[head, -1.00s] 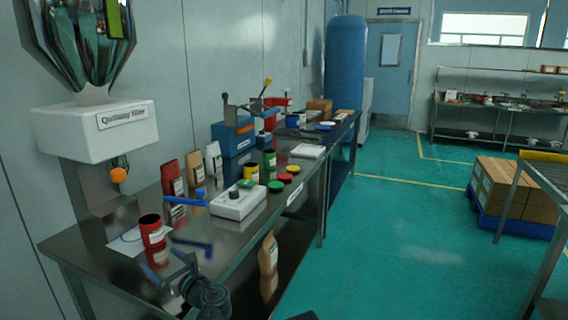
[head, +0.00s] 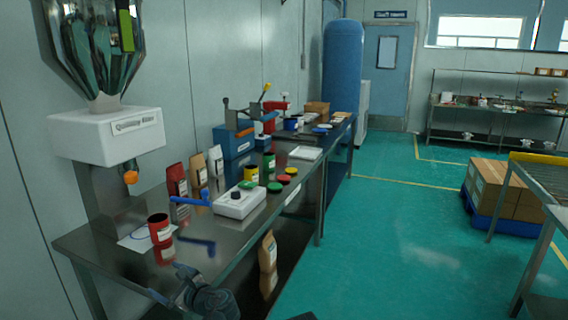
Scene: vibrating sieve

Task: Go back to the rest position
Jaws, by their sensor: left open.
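My left gripper (head: 168,282) is open and empty at the near front edge of the steel table (head: 120,262), low in the head view. A blue-handled tool (head: 190,200) is beside a white box with a dark knob (head: 240,203). My right gripper does not show.
A blue box (head: 234,142) is farther back. The green floor (head: 390,235) right of the table is clear up to the stacked cartons (head: 500,189).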

